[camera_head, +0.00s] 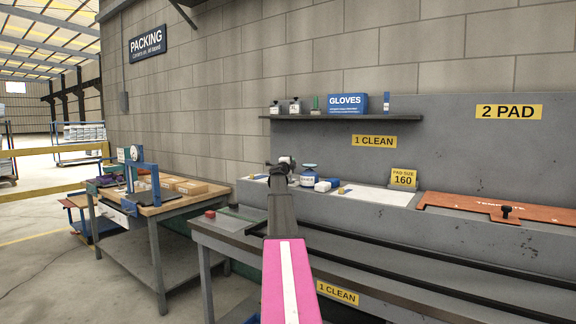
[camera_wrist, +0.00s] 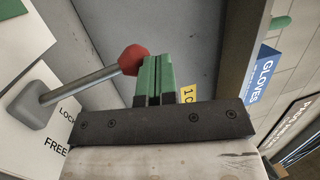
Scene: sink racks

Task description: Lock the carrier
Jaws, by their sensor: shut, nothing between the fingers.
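In the wrist view a lever has a grey shaft (camera_wrist: 80,88), a red knob (camera_wrist: 132,58) and a grey pivot block (camera_wrist: 36,106). It stands at a white panel (camera_wrist: 30,150) marked LOCK and FREE. The shaft slants up to the right; I cannot tell which mark it is set to. My gripper (camera_wrist: 157,62) has its green fingers shut together and empty, just right of the knob. I cannot tell whether they touch it. In the head view my dark wrist (camera_head: 280,172) is over the bench; the fingers and lever cannot be made out there. I cannot pick out the carrier.
A grey bench with dark rails (camera_head: 440,262) runs along the wall. A shelf (camera_head: 330,118) holds a blue GLOVES box (camera_head: 347,103) and small containers. An orange template plate (camera_head: 490,208) with a black knob lies at right. A wooden packing table (camera_head: 165,206) stands at left.

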